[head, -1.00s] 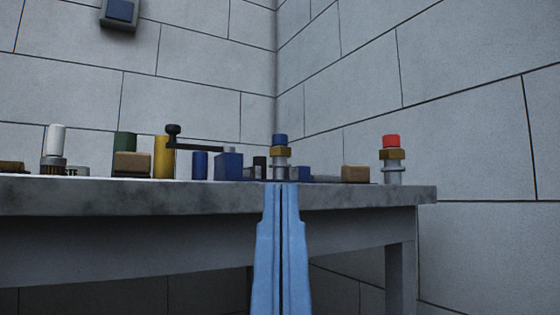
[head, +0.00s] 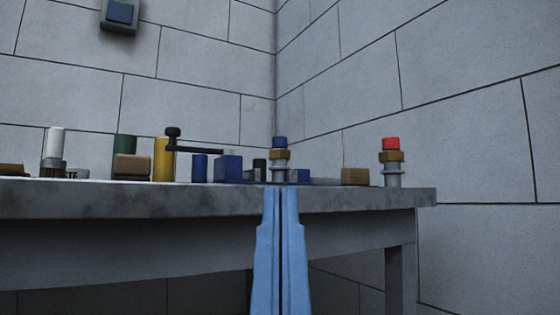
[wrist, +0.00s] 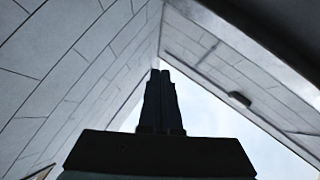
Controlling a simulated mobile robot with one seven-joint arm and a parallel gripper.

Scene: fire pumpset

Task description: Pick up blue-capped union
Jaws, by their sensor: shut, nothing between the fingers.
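The blue-capped union (head: 280,154) stands upright on the grey table, with a blue cap, a brass-coloured nut and a grey lower body. My gripper (head: 281,190) is in front of the table edge, pointing up, its two blue fingers together with nothing between them. Its tips are just below the union in the picture and apart from it. In the wrist view my gripper (wrist: 160,72) shows as a dark shape against walls and ceiling. The union is not in the wrist view.
A red-capped union (head: 391,160) stands to the right, with a tan block (head: 355,177) between. Left of the blue-capped union are a blue box (head: 228,168), a blue cylinder (head: 200,168), a black-handled lever (head: 195,148) and a yellow cylinder (head: 164,160). The table edge (head: 150,205) is in front.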

